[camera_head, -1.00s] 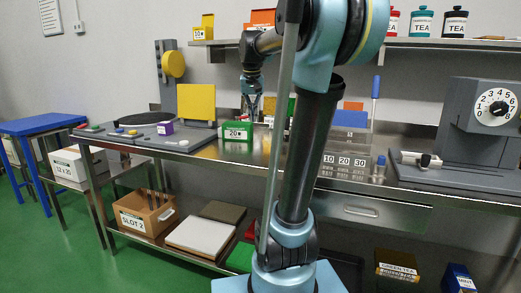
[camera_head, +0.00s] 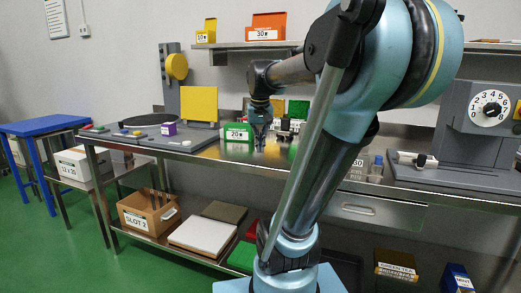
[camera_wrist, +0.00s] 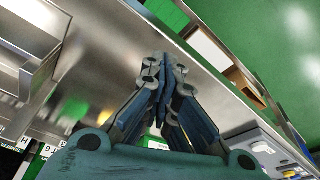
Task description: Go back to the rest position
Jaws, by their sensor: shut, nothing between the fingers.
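My gripper (camera_head: 259,138) hangs above the steel workbench (camera_head: 215,152), just right of a green box labelled 20 (camera_head: 237,133). In the wrist view my gripper (camera_wrist: 165,75) points across the bench's front edge. Its fingers are together with nothing between them. My arm's large upper joint covers part of the back shelf and the right middle of the bench.
A grey dial machine (camera_head: 480,125) stands at the right. An orange box (camera_head: 267,27) sits on the shelf (camera_head: 231,46). A slot 2 crate (camera_head: 147,215) is below the bench.

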